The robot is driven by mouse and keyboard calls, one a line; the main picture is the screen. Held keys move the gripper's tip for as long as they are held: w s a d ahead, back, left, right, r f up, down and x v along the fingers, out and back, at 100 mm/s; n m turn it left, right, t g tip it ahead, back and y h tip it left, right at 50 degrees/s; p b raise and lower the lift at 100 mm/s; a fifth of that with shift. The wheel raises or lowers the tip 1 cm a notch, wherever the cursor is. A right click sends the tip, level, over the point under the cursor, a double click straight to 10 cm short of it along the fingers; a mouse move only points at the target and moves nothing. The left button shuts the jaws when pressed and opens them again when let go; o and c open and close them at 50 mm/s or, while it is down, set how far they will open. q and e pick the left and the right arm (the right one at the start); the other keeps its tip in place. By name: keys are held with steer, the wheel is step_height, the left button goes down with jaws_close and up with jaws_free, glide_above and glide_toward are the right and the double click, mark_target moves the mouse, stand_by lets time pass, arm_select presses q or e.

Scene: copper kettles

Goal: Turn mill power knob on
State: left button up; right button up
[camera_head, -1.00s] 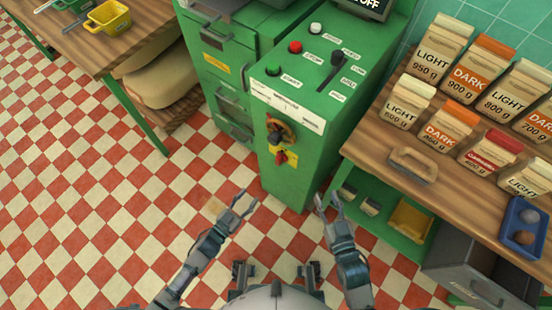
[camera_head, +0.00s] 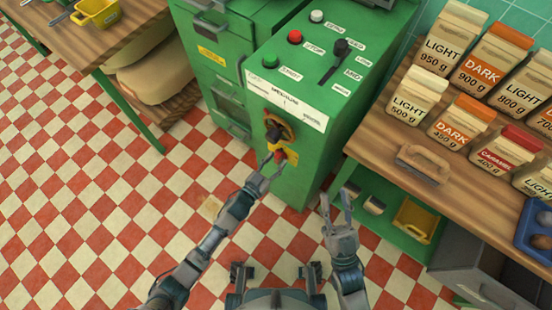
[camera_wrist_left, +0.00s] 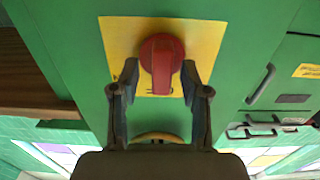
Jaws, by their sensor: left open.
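The green mill (camera_head: 300,100) stands ahead of me. Its red power knob (camera_wrist_left: 161,62) sits on a yellow plate (camera_wrist_left: 118,40) on the mill's front, and its handle lies along the picture's vertical in the left wrist view. In the head view the knob (camera_head: 281,155) is partly hidden by my left gripper (camera_head: 271,163). The left gripper is open, and in the left wrist view its fingers (camera_wrist_left: 160,75) lie one on each side of the knob handle. I cannot tell whether they touch it. My right gripper (camera_head: 336,200) is open and empty, low beside the mill.
A round dark dial (camera_head: 277,130) sits just above the knob. Green, red and white buttons and a black lever (camera_head: 334,62) are on the mill's top. A wooden table (camera_head: 375,132) with several labelled bags stands right. Checkered floor is free at left.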

arm_select(q)
steer(key=shift+w+d, duration=0.1)
steer(key=shift+w, duration=0.1)
jaws_close()
